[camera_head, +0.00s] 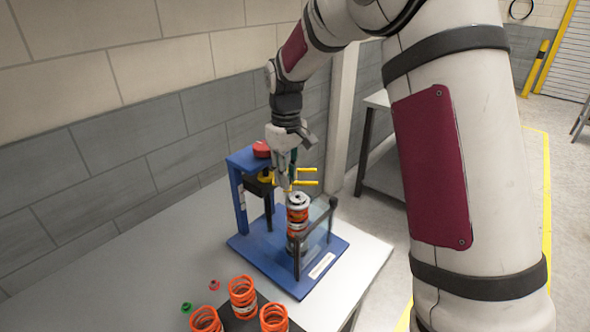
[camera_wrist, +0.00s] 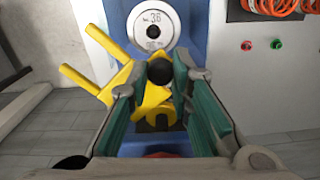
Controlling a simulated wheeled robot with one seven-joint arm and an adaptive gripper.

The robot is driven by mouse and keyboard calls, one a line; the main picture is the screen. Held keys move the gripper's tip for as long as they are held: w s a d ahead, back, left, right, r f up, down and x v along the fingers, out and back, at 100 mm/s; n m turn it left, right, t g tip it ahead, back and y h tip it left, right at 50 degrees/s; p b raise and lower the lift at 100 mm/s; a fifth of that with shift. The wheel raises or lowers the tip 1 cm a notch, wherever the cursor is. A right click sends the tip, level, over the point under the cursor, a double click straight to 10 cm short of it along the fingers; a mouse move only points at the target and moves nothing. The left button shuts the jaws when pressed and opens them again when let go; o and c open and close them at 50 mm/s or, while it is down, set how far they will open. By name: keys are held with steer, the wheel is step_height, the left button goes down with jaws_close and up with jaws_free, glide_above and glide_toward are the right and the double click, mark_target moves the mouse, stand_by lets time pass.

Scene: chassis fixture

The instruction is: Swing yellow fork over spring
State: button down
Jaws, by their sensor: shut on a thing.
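The yellow fork (camera_wrist: 118,82) belongs to the blue fixture (camera_head: 262,262). In the wrist view its two prongs point to the upper left, beside the silver cap (camera_wrist: 152,22) of the spring, and do not cover the cap's face. In the head view the prongs (camera_head: 306,183) point right, behind the top of the spring (camera_head: 298,222), which stands upright in the fixture. My gripper (camera_head: 287,178) is shut on the fork's black knob (camera_wrist: 160,72), which shows between the teal finger pads. The fingers partly hide the fork in the head view.
A red button (camera_head: 261,149) tops the fixture's blue post. A clear guard (camera_head: 318,232) stands right of the spring. Several loose orange springs (camera_head: 243,297) are at the table's front, near small green and red pieces. A block wall runs behind the table.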

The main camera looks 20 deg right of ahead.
steer(key=shift+s+a+m, duration=0.2)
steer(key=shift+a+m, duration=0.95)
steer(key=shift+m, duration=0.45)
steer(key=shift+s+a+m, duration=0.15)
steer(key=shift+a+m, duration=0.95)
steer(key=shift+m, duration=0.5)
steer(key=c, duration=1.4)
jaws_free()
steer(key=shift+c, duration=0.2)
steer(key=shift+r, duration=0.1)
step_height(320, 180, up, 12)
